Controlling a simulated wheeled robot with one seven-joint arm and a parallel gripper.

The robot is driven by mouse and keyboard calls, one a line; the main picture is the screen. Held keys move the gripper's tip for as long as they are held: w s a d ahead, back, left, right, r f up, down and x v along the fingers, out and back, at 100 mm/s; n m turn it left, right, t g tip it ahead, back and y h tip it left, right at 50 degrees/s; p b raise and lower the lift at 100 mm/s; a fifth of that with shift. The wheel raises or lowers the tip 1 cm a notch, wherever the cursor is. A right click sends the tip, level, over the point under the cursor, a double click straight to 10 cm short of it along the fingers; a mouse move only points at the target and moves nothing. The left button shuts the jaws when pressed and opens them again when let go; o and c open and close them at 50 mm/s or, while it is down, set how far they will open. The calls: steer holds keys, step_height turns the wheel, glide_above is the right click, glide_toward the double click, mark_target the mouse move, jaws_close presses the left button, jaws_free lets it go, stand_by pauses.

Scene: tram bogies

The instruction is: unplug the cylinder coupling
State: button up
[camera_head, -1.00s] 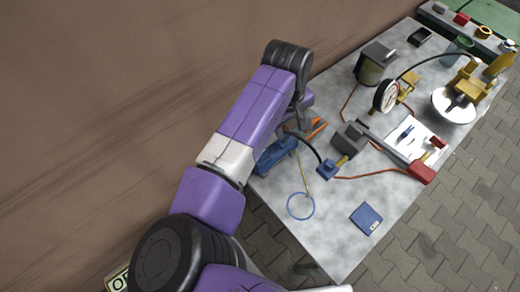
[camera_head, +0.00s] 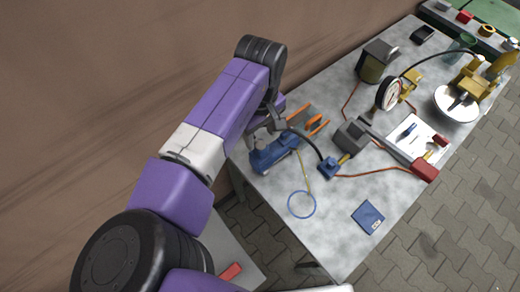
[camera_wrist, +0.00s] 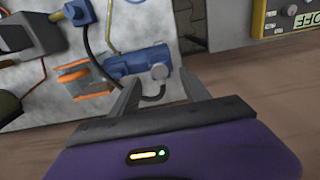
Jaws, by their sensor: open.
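A blue cylinder-shaped unit (camera_head: 272,156) lies at the near left end of the bench. In the wrist view this blue unit (camera_wrist: 132,60) has a round grey end piece (camera_wrist: 159,71) at its right. I cannot tell for sure which part is the coupling. My gripper (camera_wrist: 160,78) is open and empty, its fingers on either side of the grey piece in the picture. In the head view my gripper (camera_head: 268,128) hangs over the bench's left edge.
Beside the blue unit is a grey piece with orange sides (camera_head: 316,125). A grey block (camera_head: 353,135), a dial gauge (camera_head: 389,94) and a white tray (camera_head: 425,143) are farther right. A blue ring (camera_head: 301,205) and blue card (camera_head: 368,216) lie near the front edge. The brown wall is close behind.

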mark_target(260, 145)
step_height(260, 145, down, 4)
steer(key=b, duration=0.3)
steer(key=shift+f+b, duration=0.55)
steer(key=shift+f, duration=1.3)
steer(key=shift+p, duration=0.9)
steer(key=shift+c, duration=0.4)
jaws_close()
steer(key=shift+r, duration=0.2)
steer(key=shift+r+p, duration=2.85)
steer(key=shift+p, duration=0.5)
